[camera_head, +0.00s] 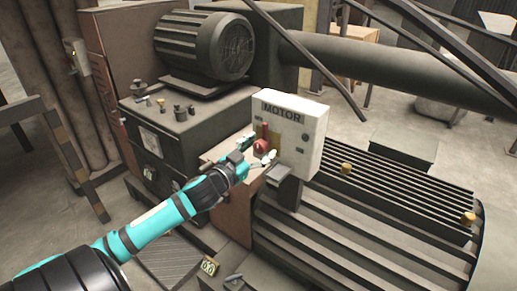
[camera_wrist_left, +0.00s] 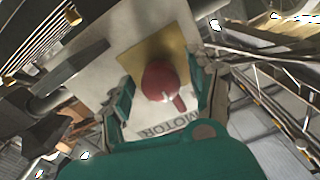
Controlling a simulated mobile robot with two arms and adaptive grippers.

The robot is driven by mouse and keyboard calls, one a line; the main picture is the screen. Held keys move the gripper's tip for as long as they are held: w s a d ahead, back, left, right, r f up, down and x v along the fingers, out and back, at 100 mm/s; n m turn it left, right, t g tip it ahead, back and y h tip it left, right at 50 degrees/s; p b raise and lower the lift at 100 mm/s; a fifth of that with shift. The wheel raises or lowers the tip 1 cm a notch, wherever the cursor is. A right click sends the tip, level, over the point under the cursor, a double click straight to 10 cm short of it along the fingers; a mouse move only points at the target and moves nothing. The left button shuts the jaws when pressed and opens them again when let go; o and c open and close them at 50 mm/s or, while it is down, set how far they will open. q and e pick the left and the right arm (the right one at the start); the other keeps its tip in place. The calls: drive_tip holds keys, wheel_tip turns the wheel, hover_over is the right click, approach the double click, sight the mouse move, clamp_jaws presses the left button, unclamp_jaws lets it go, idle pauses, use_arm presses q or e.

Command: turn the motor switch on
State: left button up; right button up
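The white motor box (camera_head: 305,150) carries a dark MOTOR label (camera_head: 283,112) on its face. A red switch knob (camera_head: 261,147) sits on a yellow plate below the label. In the left wrist view the knob (camera_wrist_left: 160,80) has a short red lever pointing toward the upside-down label (camera_wrist_left: 165,131), so toward the box's top. My left gripper (camera_head: 257,151) is at the box face. In the left wrist view its two fingers (camera_wrist_left: 162,90) stand apart, one on each side of the knob, with gaps visible. Contact with the knob is not visible. My right gripper is out of view.
A ribbed motor housing (camera_head: 360,225) spreads below and right of the box. A dark cabinet (camera_head: 165,130) with small parts on top stands left. A large dark motor (camera_head: 205,45) and a thick pipe (camera_head: 385,72) lie behind. A grey ledge (camera_head: 285,182) juts below the knob.

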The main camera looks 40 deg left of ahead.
use_arm(q)
drive_tip(key=c, duration=1)
drive_tip(key=shift+c, duration=0.2)
drive_tip(key=m+p, duration=0.2)
drive_tip(key=m, duration=0.1)
drive_tip(key=shift+r, duration=0.15)
drive_tip(key=m+p, duration=0.2)
drive_tip(key=m, duration=0.3)
drive_tip(key=m+p, duration=0.1)
drive_tip(key=m, duration=0.4)
drive_tip(key=shift+m, duration=0.3)
drive_tip(key=shift+m+p, duration=0.45)
drive_tip(key=shift+m, duration=1.65)
